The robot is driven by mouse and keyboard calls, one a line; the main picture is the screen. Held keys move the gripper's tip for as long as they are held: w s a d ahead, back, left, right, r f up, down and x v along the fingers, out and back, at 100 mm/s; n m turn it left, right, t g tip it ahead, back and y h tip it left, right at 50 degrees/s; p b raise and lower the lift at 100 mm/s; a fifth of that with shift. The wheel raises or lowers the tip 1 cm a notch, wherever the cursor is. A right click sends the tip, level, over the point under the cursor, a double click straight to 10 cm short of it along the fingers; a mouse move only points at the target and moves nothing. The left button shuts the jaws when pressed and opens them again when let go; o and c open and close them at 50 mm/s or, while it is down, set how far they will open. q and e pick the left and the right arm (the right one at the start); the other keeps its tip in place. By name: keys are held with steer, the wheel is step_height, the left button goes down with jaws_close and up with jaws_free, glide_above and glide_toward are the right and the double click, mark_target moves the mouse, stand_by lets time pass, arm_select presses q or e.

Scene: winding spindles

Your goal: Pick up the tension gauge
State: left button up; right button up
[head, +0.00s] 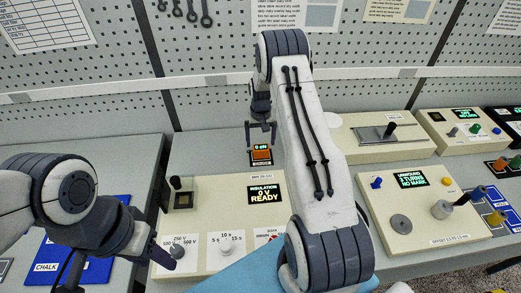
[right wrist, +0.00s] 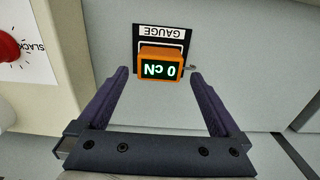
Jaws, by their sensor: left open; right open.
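The tension gauge (head: 261,155) is a small orange box with a lit display. It sits on a black-bordered pad labelled GAUGE at the back of the bench. In the right wrist view the gauge (right wrist: 160,66) reads 0 cN and lies just beyond and between the fingertips. My right gripper (head: 261,143) is open and empty, with one finger to each side of the gauge; contact cannot be seen. My left gripper (head: 118,274) is open and empty at the lower left, far from the gauge, near the blue CHALK mat (head: 98,270).
An insulation tester (head: 215,194) reading READY stands in front of the gauge. To the right are a winding unit (head: 410,205) with knobs and a beige box (head: 385,153) with a lever. A pegboard (head: 215,55) stands behind.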

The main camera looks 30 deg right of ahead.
mark_target(261, 147)
step_height(261, 147, down, 3)
steer(key=shift+s+f+p, duration=0.1)
steer(key=shift+f+p, duration=0.1)
steer(key=shift+p, duration=0.8)
steer(key=shift+f, duration=0.55)
steer(key=c, duration=1.3)
steer(key=shift+c, duration=0.8)
steer(key=shift+r, duration=0.1)
